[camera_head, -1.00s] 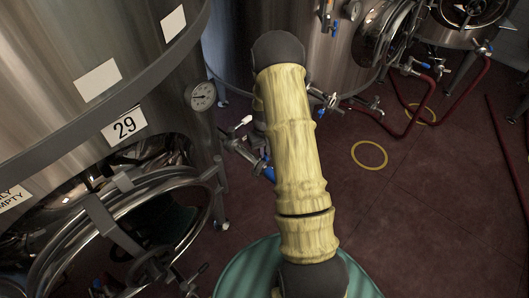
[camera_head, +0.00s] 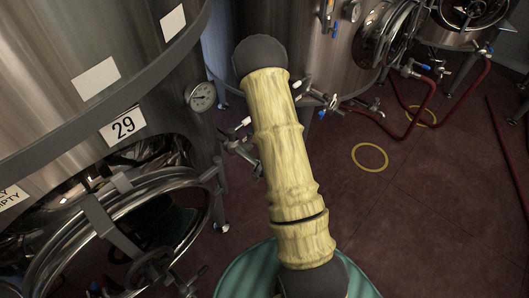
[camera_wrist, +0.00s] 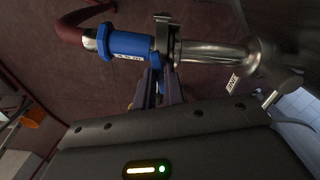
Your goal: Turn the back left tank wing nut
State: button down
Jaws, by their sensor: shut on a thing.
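In the wrist view, my gripper (camera_wrist: 159,92) is shut at the clamp (camera_wrist: 165,34), on its wing nut. The nut is mostly hidden between the fingers. The clamp joins a blue hose fitting (camera_wrist: 128,45) to a bare metal pipe (camera_wrist: 205,53). In the head view my own arm crosses the middle and hides the gripper and the nut. The back tank (camera_head: 300,45) stands behind the arm, its lower front partly covered.
Tank 29 (camera_head: 75,75), with a gauge (camera_head: 201,97) and round hatch, stands close on the left. Valves with a blue handle (camera_head: 333,101) jut out right of the arm. Red hoses (camera_head: 423,108) lie at right. A yellow ring (camera_head: 370,157) marks open floor.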

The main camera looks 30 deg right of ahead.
jog(key=shift+w+r+m, duration=0.1)
jog(key=shift+m, duration=0.3)
jog(key=c, duration=1.5)
grip_release()
notch_tip(320, 180, up, 17)
jog(key=shift+r+b, duration=0.15)
jog(key=shift+b, duration=0.6)
jog(key=s+a+r+n+t, duration=0.1)
jog(key=s+a+n, duration=0.2)
jog(key=s+a, duration=0.2)
jog(key=s+a+r+n, duration=0.1)
jog(key=s+a+n, duration=0.3)
jog(key=s, duration=0.3)
jog(key=s+a+r+n+t, duration=0.1)
jog(key=s+a+n, duration=0.3)
jog(key=s+a, duration=0.2)
jog(key=shift+s+a+t+p, duration=0.1)
jog(key=shift+s+t+p, duration=0.2)
jog(key=shift+s, duration=0.1)
